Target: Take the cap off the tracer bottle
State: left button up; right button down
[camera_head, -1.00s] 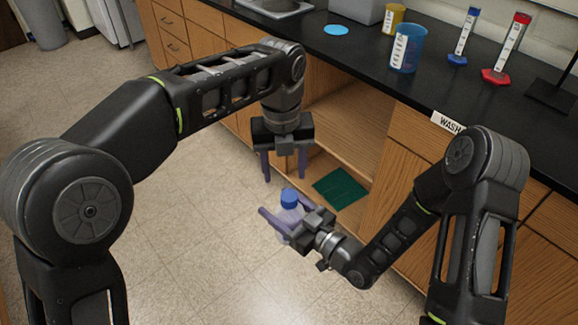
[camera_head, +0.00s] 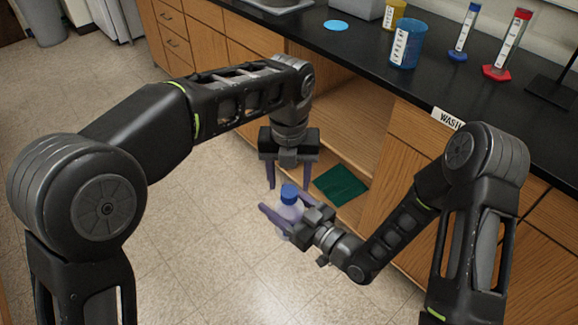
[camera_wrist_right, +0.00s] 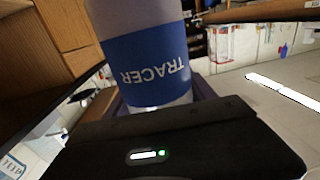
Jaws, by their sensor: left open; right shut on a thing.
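The tracer bottle (camera_head: 287,212) is a pale, translucent bottle with a blue cap (camera_head: 289,192) on top. My right gripper (camera_head: 283,211) is shut around its body and holds it upright in front of the open cabinet. The right wrist view shows its blue TRACER label (camera_wrist_right: 150,65) upside down, close in front of the gripper. My left gripper (camera_head: 290,180) is open and points down, with its fingers just above and around the level of the cap. In the head view I cannot tell whether the fingers touch the cap.
The black counter (camera_head: 370,62) carries a blue beaker (camera_head: 405,45), a yellow beaker (camera_head: 393,15), a blue-based cylinder (camera_head: 462,35) and a red-based cylinder (camera_head: 508,45). A green mat (camera_head: 341,185) lies on the cabinet floor. The WASH label (camera_head: 446,119) is on the counter edge.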

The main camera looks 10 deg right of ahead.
aim_at(289, 191)
pick_arm(q)
jog(key=shift+f, duration=1.65)
grip_shut()
